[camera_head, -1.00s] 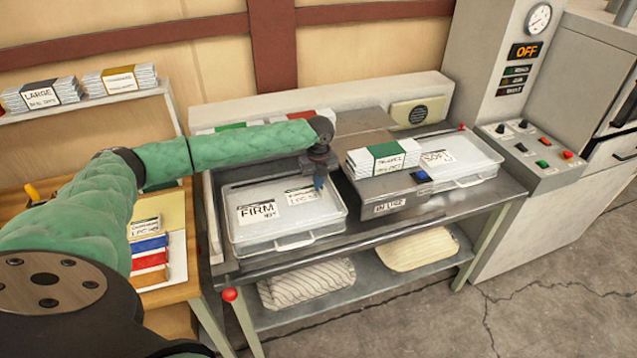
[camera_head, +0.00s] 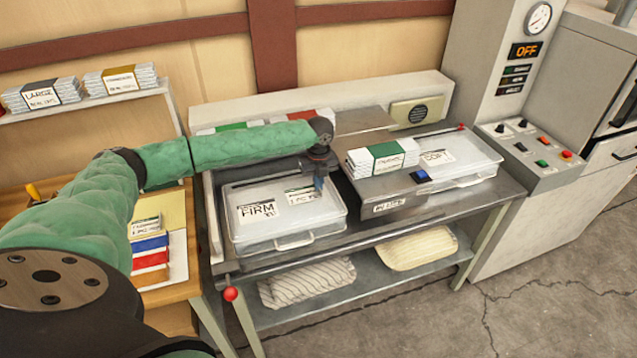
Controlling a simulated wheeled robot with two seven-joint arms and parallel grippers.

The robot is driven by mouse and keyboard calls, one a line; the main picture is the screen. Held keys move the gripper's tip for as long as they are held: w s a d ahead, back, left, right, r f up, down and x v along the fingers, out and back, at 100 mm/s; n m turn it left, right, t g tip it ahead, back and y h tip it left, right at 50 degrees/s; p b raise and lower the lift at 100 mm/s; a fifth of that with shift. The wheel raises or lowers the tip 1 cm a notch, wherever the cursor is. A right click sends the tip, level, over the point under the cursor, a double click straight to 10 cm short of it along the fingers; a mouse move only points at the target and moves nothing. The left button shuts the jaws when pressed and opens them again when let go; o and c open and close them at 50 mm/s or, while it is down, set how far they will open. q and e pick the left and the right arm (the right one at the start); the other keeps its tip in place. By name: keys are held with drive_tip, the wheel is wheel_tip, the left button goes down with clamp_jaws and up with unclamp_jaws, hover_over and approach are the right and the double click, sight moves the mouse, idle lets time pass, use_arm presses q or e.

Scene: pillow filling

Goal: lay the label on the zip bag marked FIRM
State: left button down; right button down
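The zip bag marked FIRM (camera_head: 270,232) is a clear, flat case with a handle on the left part of the metal bench. Its large FIRM card (camera_head: 257,208) lies at its left. A smaller white label (camera_head: 300,196) with a dark top edge lies at the right of the FIRM card, over the bag's top. My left gripper (camera_head: 319,183) points down at this label's right edge. Its fingertips are small and dark, so I cannot tell whether they are shut on the label or just touching it. My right gripper is not in view.
A second clear bag marked SOFT (camera_head: 470,165) lies at the right of the bench. Between the bags stands a metal unit with a green-banded stack (camera_head: 383,158). A side table at left holds more labels (camera_head: 146,226) and coloured packs. Striped pillows (camera_head: 306,283) lie on the lower shelf.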

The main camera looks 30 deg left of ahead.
use_arm(q)
drive_tip(key=shift+f, duration=0.3)
drive_tip(key=c, duration=2.1)
unclamp_jaws()
drive_tip(key=o, duration=0.5)
drive_tip(key=shift+r, duration=0.15)
wheel_tip(320, 180, up, 7)
drive_tip(key=p, duration=0.6)
drive_tip(key=shift+f, duration=0.2)
